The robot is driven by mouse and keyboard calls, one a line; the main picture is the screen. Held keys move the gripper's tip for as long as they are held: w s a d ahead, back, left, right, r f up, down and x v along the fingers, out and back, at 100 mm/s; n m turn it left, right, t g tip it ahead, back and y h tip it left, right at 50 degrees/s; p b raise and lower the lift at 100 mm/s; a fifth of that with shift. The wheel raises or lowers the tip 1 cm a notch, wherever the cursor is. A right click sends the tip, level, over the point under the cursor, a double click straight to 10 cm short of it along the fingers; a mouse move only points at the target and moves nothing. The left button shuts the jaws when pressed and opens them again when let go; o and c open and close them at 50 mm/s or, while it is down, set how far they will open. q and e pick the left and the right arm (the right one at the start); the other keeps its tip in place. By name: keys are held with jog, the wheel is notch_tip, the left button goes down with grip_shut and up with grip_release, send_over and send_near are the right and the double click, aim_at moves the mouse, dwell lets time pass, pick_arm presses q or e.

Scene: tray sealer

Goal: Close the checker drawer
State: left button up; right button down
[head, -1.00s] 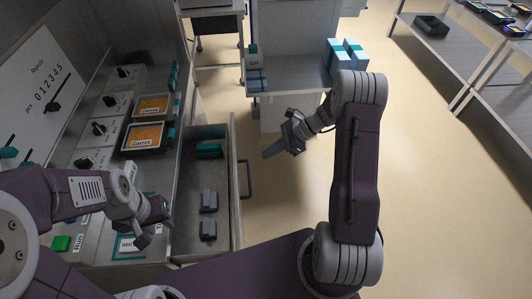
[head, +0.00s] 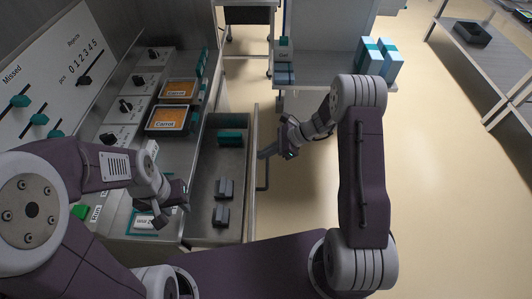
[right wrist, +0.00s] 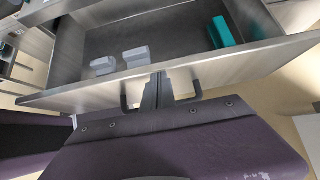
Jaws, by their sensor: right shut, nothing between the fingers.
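The checker drawer (head: 252,215) stands pulled out from the bench in the head view, with its bar handle (head: 263,183) on the outer front. My right gripper (head: 264,154) is shut and empty at the drawer front, by the handle's far end in the head view. In the right wrist view, its fingertips (right wrist: 159,82) are close to the drawer front (right wrist: 90,97), between the two ends of the handle (right wrist: 197,90); contact cannot be told. My left gripper (head: 170,212) hangs over the bench beside the drawer; its jaw opening is unclear.
Inside the drawer lie two grey blocks (head: 222,214) and a teal block (head: 230,137). Carrot trays (head: 168,119) and knobs are on the bench to the left. A table with teal boxes (head: 378,60) stands at the back.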

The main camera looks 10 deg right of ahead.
jog(key=w+a, duration=0.3)
jog(key=a, duration=1.4)
jog(key=shift+w, duration=0.2)
jog(key=shift+d, duration=0.1)
